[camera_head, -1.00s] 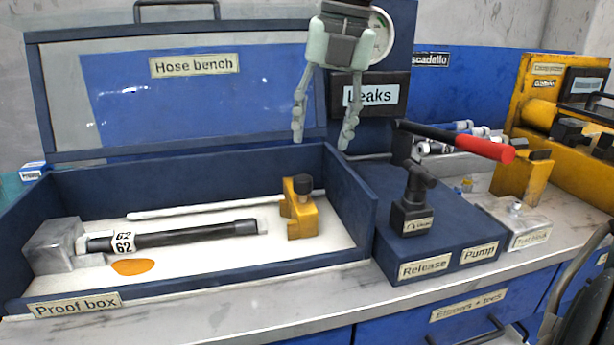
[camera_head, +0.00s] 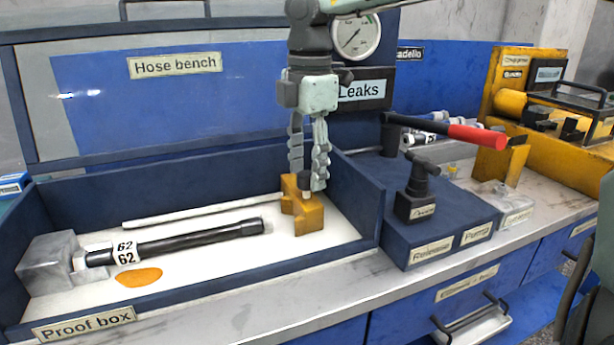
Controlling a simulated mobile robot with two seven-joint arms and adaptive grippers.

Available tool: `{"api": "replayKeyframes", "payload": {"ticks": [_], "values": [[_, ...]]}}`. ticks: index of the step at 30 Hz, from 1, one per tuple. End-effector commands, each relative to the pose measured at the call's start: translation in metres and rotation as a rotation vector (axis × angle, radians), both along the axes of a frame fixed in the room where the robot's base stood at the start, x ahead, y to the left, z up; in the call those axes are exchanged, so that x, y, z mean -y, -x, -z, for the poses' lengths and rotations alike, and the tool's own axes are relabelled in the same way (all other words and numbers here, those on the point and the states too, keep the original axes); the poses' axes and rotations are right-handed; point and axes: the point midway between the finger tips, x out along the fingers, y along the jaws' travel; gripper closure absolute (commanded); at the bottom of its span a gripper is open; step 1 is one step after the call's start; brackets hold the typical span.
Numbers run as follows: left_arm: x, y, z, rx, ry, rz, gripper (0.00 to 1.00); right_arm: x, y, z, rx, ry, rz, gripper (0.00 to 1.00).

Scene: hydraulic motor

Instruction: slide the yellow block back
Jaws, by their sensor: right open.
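The yellow block (camera_head: 302,213) stands upright in the right part of the proof box (camera_head: 190,184), at the right end of a thin white rod (camera_head: 205,211). Its dark knob is mostly hidden behind a finger. My right gripper (camera_head: 308,180) points down from above with its fingers spread on either side of the block's top. The fingers are open; whether they touch the block I cannot tell. My left gripper is not in view.
A black hose (camera_head: 190,241) with a 62 tag lies in the box by a grey metal block (camera_head: 50,262) and an orange patch (camera_head: 139,277). A red-handled pump lever (camera_head: 450,130) stands right of the box. The box's walls surround the block.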

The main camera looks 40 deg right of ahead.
Motion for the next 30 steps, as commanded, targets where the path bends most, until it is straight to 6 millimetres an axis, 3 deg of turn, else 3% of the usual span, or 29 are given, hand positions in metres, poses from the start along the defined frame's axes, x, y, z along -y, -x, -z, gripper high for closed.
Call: {"api": "replayKeyframes", "payload": {"ticks": [6, 15, 27, 30], "values": [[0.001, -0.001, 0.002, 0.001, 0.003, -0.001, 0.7, 0.0, 0.0, 0.021, -0.001, -0.001, 0.0, 0.51], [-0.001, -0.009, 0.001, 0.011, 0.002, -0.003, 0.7, 0.0, -0.001, 0.024, 0.001, 0.0, -0.001, 0.51], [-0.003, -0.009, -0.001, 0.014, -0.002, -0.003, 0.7, 0.0, -0.001, 0.024, 0.001, 0.0, -0.001, 1.0], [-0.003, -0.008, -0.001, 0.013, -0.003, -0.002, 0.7, 0.0, -0.001, 0.024, 0.002, 0.0, -0.001, 1.0]]}}
